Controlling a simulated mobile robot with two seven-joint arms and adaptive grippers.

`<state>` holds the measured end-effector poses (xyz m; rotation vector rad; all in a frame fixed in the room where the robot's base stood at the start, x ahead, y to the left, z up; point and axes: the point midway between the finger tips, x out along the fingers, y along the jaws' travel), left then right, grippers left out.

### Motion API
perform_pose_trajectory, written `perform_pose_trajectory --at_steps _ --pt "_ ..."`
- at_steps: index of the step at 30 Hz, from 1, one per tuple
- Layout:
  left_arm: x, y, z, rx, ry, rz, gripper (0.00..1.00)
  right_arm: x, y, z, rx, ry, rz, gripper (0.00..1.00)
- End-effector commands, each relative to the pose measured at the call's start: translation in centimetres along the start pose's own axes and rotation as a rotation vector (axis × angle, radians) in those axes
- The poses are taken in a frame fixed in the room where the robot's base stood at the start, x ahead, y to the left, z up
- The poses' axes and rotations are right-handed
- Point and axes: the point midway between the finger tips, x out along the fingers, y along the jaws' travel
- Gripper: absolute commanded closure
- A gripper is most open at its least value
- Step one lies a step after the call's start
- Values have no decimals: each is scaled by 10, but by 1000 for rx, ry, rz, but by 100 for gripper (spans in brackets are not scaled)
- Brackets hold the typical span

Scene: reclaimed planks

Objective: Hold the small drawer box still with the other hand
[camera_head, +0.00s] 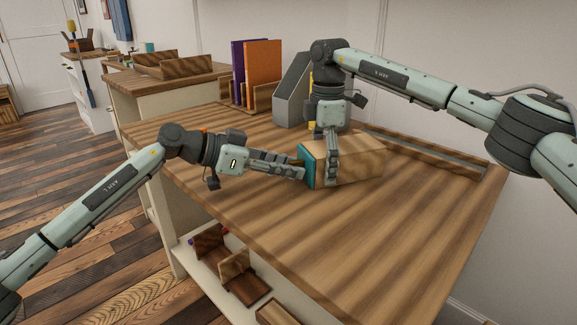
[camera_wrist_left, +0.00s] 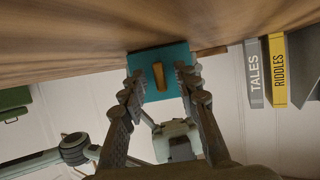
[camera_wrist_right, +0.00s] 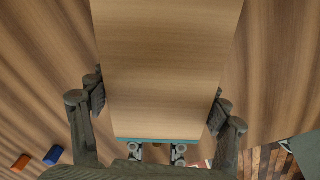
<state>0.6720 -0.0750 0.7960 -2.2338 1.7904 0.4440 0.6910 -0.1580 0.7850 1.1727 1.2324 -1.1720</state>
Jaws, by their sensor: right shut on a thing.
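The small drawer box (camera_head: 355,163) is a light wooden block lying on the plank-topped table. Its teal drawer front (camera_head: 308,160) faces left and looks closed against the box. My right gripper (camera_head: 331,158) comes from above and is shut on the box's two sides; the right wrist view shows a finger at each side of the box (camera_wrist_right: 165,60). My left gripper (camera_head: 300,172) is at the teal front. In the left wrist view its fingers stand apart, one on each side of the wooden handle (camera_wrist_left: 158,78), with a visible gap to it.
A purple book (camera_head: 238,70) and an orange book (camera_head: 263,70) stand behind, beside a grey holder (camera_head: 292,92). A low wooden rail (camera_head: 430,152) runs along the table's back. Small red (camera_wrist_right: 20,162) and blue (camera_wrist_right: 53,155) pieces lie nearby. The table's front right is clear.

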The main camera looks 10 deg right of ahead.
Motion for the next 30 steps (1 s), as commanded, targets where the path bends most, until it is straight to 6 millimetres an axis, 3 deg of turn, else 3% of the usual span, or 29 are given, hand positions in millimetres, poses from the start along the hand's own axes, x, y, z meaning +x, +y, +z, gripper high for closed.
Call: perform_pose_trajectory --at_steps 10,18,30 --pt "4 0 0 1 0 0 70 1 0 0 0 0 0 64" --pt "3 0 0 1 0 0 100 1 0 0 0 0 0 64" --pt "2 0 1 1 -1 0 100 1 0 0 1 0 0 64"
